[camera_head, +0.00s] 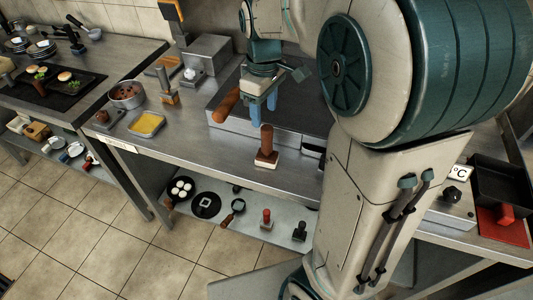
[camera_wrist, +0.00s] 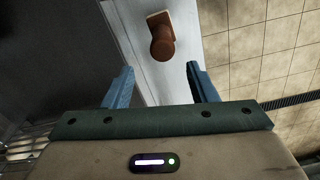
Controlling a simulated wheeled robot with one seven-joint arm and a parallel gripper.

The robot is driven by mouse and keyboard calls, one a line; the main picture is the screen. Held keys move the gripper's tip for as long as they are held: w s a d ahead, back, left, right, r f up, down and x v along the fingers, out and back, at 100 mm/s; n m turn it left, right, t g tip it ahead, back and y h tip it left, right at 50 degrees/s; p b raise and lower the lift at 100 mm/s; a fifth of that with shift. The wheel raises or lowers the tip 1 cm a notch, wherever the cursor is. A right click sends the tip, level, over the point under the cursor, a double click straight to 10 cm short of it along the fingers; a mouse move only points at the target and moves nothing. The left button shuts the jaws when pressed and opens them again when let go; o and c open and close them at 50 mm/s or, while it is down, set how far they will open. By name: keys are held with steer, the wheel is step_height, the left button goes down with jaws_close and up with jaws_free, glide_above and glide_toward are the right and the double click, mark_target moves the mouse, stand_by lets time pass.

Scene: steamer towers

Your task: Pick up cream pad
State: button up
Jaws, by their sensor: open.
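A pad with an upright brown handle and a small pale cream-tan base (camera_head: 266,161) stands near the front edge of the steel counter, in front of the dark griddle. In the wrist view its brown handle (camera_wrist: 162,45) is ahead of my fingers, roughly centred between them, with part of the base behind it. My gripper (camera_head: 264,113) is open and empty, with blue fingers pointing down above and just behind the pad. In the wrist view the gripper (camera_wrist: 160,68) shows both fingers apart, not touching the handle. The underside of the pad is hidden.
A brown roller-like item (camera_head: 225,105) lies at the griddle's left edge. A yellow-filled tray (camera_head: 147,124), a round pot (camera_head: 126,94) and another brown-handled tool (camera_head: 168,92) stand to the left. The counter just left of the pad is clear. Several items lie on the lower shelf (camera_head: 183,222).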

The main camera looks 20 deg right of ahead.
mark_target(264, 125)
step_height(264, 125, down, 5)
steer(key=shift+f, duration=0.1)
steer(key=shift+s+d+f, duration=0.1)
steer(key=shift+s+f, duration=0.05)
steer(key=shift+f, duration=0.75)
steer(key=shift+s+f, duration=0.2)
steer(key=shift+f, duration=0.65)
steer(key=shift+s+d+f, duration=0.1)
steer(key=shift+s+f, duration=0.05)
steer(key=shift+f, duration=0.75)
jaws_close()
